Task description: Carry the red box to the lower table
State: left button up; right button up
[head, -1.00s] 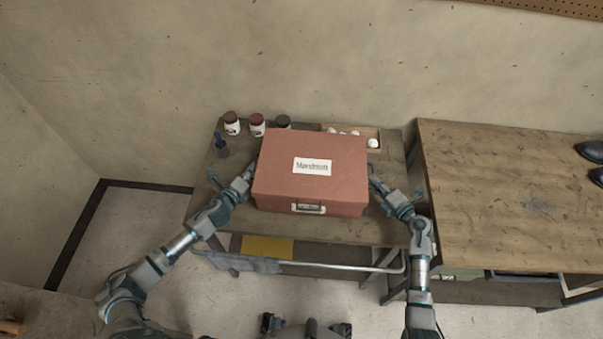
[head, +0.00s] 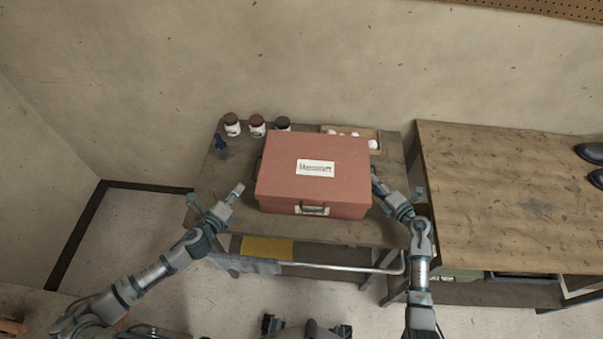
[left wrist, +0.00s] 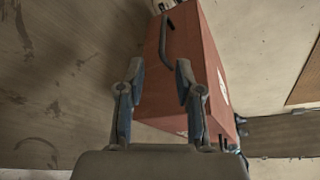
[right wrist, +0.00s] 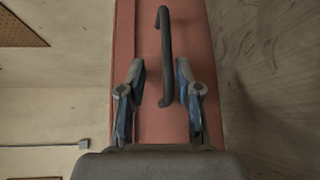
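The red box (head: 335,185), with a white label on its lid, sits level on the smaller left-hand table (head: 230,213). My left gripper (head: 238,190) is open and empty, a short way left of the box. The left wrist view shows the box's dark side handle (left wrist: 166,42) beyond its spread fingers (left wrist: 159,68). My right gripper (head: 376,181) is close to the box's right side, partly hidden by it. In the right wrist view its fingers (right wrist: 160,68) are spread, with the other side handle (right wrist: 165,40) in front and its lower end between the fingertips; contact is unclear.
Several jars (head: 257,126) and a wooden tray of white items (head: 352,136) stand behind the box. A larger wooden table (head: 510,210) with dark shoes (head: 592,153) is at the right. A metal rail (head: 330,268) runs along the smaller table's front.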

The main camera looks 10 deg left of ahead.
jog(key=shift+d, duration=0.25)
jog(key=v, duration=0.5)
jog(key=shift+s+d+f, duration=0.1)
jog(key=shift+d+f, duration=0.1)
jog(key=shift+d, duration=0.25)
jog(key=s, duration=0.1)
jog(key=s+d+r, duration=0.1)
jog(key=s, duration=0.1)
jog(key=s+d, duration=0.1)
jog(key=s, duration=0.1)
jog(key=shift+d+r, duration=0.1)
jog(key=shift+r, duration=0.1)
pick_arm(q)
jog(key=shift+s+d+r, duration=0.3)
jog(key=shift+s+d, duration=0.15)
pick_arm(e)
jog(key=shift+s+d+f, duration=0.1)
jog(key=shift+s+d, duration=0.05)
jog(key=shift+d, duration=0.3)
pick_arm(q)
jog(key=shift+s+a+f, duration=0.1)
jog(key=shift+a, duration=0.05)
pick_arm(e)
jog(key=shift+a, duration=0.15)
